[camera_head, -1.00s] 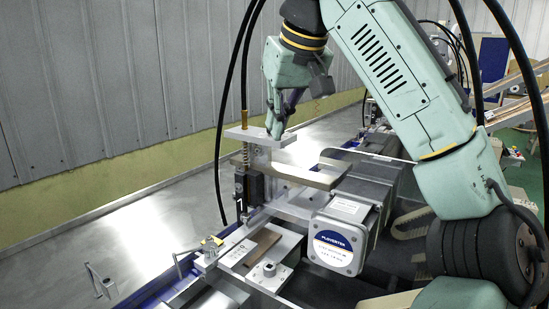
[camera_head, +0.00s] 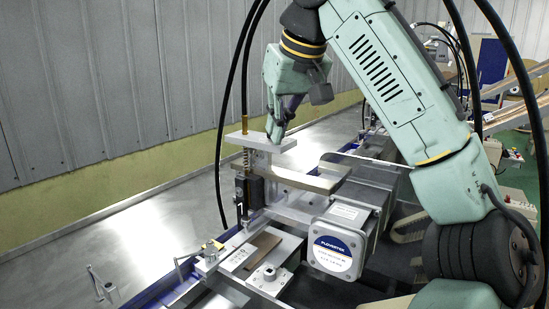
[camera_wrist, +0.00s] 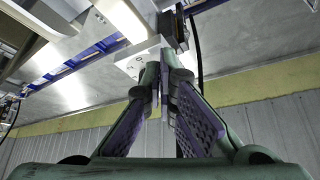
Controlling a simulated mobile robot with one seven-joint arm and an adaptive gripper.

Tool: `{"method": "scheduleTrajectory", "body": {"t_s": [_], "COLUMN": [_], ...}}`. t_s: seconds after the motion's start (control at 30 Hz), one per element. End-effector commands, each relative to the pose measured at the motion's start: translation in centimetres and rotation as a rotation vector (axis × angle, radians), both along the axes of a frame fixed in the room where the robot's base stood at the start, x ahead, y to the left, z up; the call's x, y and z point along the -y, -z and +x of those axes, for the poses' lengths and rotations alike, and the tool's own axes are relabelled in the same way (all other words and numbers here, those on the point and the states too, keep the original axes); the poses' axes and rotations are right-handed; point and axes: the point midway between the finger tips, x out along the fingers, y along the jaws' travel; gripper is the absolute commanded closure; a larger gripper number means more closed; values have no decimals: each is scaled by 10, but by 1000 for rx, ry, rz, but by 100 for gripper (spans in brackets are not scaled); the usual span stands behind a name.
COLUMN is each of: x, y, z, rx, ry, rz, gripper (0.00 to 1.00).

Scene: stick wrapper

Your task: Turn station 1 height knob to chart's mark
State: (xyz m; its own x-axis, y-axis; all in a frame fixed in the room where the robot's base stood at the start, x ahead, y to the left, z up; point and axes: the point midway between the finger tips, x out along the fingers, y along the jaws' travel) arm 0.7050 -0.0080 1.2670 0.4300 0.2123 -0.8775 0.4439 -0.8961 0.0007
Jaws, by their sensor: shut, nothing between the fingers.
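The station has a pale top plate (camera_head: 258,139) on a column, with a brass rod and a spring at its left side. My gripper (camera_head: 275,137) points down at the right part of this plate, its fingers together and nothing seen between them. In the wrist view the fingertips (camera_wrist: 165,72) stand in front of the pale plate (camera_wrist: 135,60), which bears a small dark round mark. I cannot tell whether they touch it. I cannot make out the height knob; the fingers may hide it. No chart is legible in either view.
A grey motor box (camera_head: 337,240) with a round blue and white label stands right of the station. A flat metal bar (camera_head: 300,178) juts out below the top plate. Black hoses hang close to the column.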

Motion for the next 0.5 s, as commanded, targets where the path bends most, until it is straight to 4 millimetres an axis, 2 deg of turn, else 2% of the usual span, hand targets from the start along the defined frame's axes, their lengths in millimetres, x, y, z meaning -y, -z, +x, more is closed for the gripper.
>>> {"method": "scheduleTrajectory", "body": {"t_s": [0.5], "x": [10], "y": [1], "z": [4], "rx": [-1], "ry": [5], "rz": [0], "gripper": [100]}}
